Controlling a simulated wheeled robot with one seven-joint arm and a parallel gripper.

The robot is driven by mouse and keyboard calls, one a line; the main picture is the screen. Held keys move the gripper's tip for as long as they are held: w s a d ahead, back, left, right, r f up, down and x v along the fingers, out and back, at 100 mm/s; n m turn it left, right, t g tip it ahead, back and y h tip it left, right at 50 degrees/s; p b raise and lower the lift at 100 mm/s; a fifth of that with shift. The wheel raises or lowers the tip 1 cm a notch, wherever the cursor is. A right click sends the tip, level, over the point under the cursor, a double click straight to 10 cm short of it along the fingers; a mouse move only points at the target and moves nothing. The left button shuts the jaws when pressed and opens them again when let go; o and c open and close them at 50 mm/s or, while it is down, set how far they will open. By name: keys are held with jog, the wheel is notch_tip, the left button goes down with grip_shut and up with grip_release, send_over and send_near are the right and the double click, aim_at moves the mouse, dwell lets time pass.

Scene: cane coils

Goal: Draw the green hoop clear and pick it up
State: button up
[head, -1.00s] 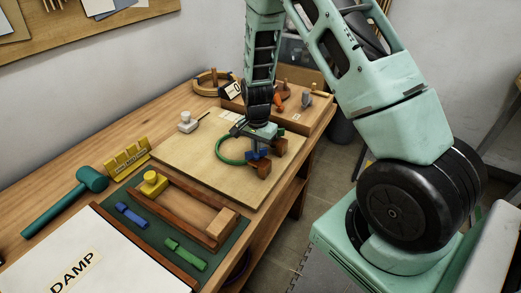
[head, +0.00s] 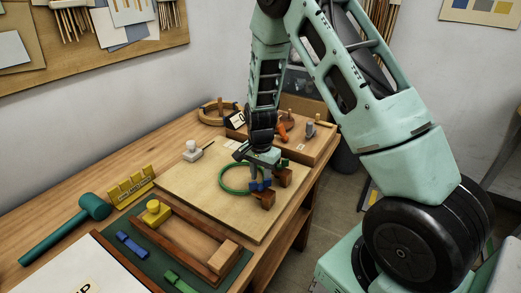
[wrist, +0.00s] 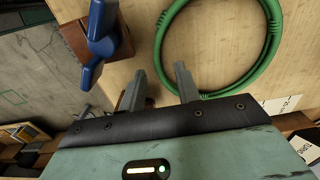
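The green hoop (head: 224,184) lies on a pale plywood board (head: 190,200) on the bench. In the wrist view the hoop (wrist: 269,55) fills the upper right, and its cane-like rim has bound bands. My gripper (wrist: 160,68) is open, with its two fingers apart. The hoop's left side shows between and behind the fingers, and the right finger covers part of it. I cannot tell the height gap, and no grip shows. A blue clamp (wrist: 101,30) stands left of the fingers against a brown block (wrist: 76,38).
A second brown block (head: 267,200) stands near the board's right edge. A wooden tray (head: 318,146) with tools is behind my gripper. A teal mallet (head: 92,207) lies left.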

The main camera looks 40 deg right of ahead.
notch_tip(320, 180, up, 16)
jog(key=b, duration=0.1)
jog(key=shift+f, duration=0.2)
